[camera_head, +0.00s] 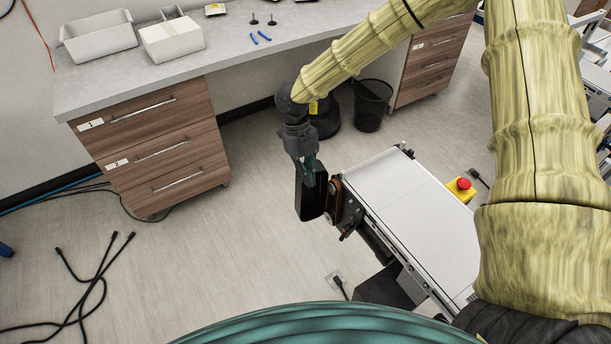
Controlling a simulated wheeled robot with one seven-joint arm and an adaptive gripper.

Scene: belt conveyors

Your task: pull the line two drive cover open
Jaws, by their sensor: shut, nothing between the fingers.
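A black drive cover (309,198) stands at the near-left end of a white belt conveyor (410,208). It sits out to the left of the conveyor's end, at an angle, and an orange-brown round drive part (335,187) shows in the gap beside it. No line number is readable on it. My gripper (309,178) points down at the top of the cover, with its fingers shut and nothing held between them. The fingers overlap the cover in the picture; whether they touch it I cannot tell.
A red emergency button on a yellow box (461,188) sits at the conveyor's right side. A drawer cabinet (150,150) and workbench (240,40) stand behind, with a black bin (371,105) on the floor. Black cables (95,285) lie at lower left; floor left of the cover is clear.

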